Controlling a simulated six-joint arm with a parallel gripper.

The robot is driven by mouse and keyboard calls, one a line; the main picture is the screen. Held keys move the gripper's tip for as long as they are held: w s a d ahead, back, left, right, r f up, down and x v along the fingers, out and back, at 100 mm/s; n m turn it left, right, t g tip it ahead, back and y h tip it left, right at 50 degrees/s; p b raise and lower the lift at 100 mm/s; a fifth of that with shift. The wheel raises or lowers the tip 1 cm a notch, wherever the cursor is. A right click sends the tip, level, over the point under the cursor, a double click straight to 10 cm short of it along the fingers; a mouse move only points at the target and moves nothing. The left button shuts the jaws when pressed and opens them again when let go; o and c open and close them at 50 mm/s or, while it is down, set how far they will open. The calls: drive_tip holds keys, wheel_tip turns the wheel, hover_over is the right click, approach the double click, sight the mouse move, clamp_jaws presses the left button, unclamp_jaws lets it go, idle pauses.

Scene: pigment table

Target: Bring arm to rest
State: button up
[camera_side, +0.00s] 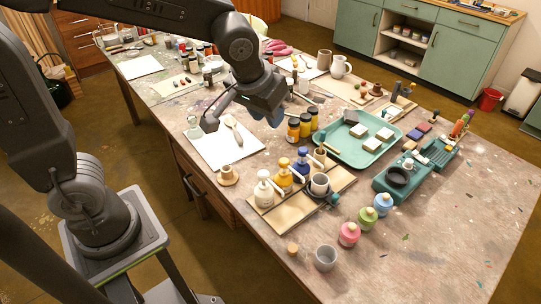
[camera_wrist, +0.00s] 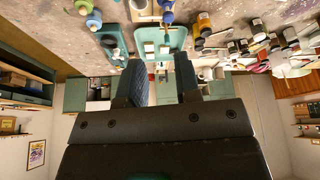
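My gripper (camera_side: 243,122) hangs above the paint-marked table (camera_side: 440,235), over the white paper sheet (camera_side: 205,150) and to the left of the small capped jars (camera_side: 305,124). Its two fingers are spread apart. In the wrist view my gripper (camera_wrist: 161,62) shows both dark fingers with a clear gap and nothing between them. The wrist camera looks out across the table towards the room, with the table along the top of the picture. Whether a finger is close to the paper or the brush on it is hard to tell.
Pump bottles (camera_side: 283,178) stand on a wooden board (camera_side: 265,217) in front. A teal tray (camera_side: 352,158) holds pale blocks. Pink (camera_side: 349,234), green and blue bottles stand near the front, beside a grey cup (camera_side: 326,258). The table's right front part is bare.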

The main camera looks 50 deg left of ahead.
drive_tip(key=s+a+r+m, duration=0.1)
drive_tip(key=s+a, duration=0.1)
drive_tip(key=s, duration=0.5)
drive_tip(key=s+a+r+m+t+h, duration=0.1)
drive_tip(key=s+a, duration=0.1)
drive_tip(key=s, duration=0.5)
drive_tip(key=shift+a+r+m, duration=0.2)
drive_tip(key=shift+a+m, duration=0.1)
